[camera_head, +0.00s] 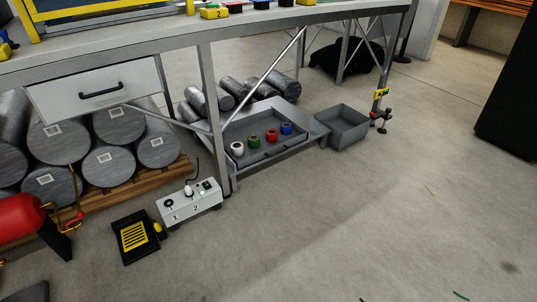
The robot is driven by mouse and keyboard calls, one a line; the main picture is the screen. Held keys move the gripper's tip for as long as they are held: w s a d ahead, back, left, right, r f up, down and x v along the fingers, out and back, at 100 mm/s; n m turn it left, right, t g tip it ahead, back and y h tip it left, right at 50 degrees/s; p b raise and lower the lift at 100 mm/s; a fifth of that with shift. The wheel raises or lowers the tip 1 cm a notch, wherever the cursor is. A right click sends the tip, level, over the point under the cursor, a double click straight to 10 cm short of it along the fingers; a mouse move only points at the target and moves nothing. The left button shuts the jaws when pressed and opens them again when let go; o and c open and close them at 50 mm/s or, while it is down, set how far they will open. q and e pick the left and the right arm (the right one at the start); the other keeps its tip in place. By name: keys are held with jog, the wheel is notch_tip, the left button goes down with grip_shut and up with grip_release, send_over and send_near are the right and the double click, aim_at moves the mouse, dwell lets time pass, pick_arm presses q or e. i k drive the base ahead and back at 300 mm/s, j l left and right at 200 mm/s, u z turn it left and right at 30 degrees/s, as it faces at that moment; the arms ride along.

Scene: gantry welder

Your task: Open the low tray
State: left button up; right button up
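The low tray (284,151) is a grey, shallow tray near the floor under the workbench, in the middle of the head view. Its inside shows from above. A white, a green, a red and a blue roll stand in a row in it. A dark handle seems to run along its front. I cannot tell how far the tray is pulled out. A diagonal brace and a table leg pass in front of its left part. Neither of my grippers is in view.
A closed drawer (54,101) with a black handle hangs under the bench. A control box (190,207) and a black pedal (134,236) lie on the floor before the tray's left. A grey bin (345,136) stands right. Floor (330,225) in front is clear.

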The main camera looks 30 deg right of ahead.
aim_at(238, 130)
jog(key=i+l+z, duration=0.1)
jog(key=i+l, duration=0.25)
jog(key=i, duration=0.15)
jog(key=i+l+z, duration=0.15)
jog(key=i+l, duration=0.2)
jog(key=i, duration=0.15)
jog(key=i+l+z, duration=0.1)
jog(key=i+l, duration=0.15)
jog(key=i, duration=0.25)
jog(key=i+l+z, duration=0.15)
jog(key=i, duration=0.4)
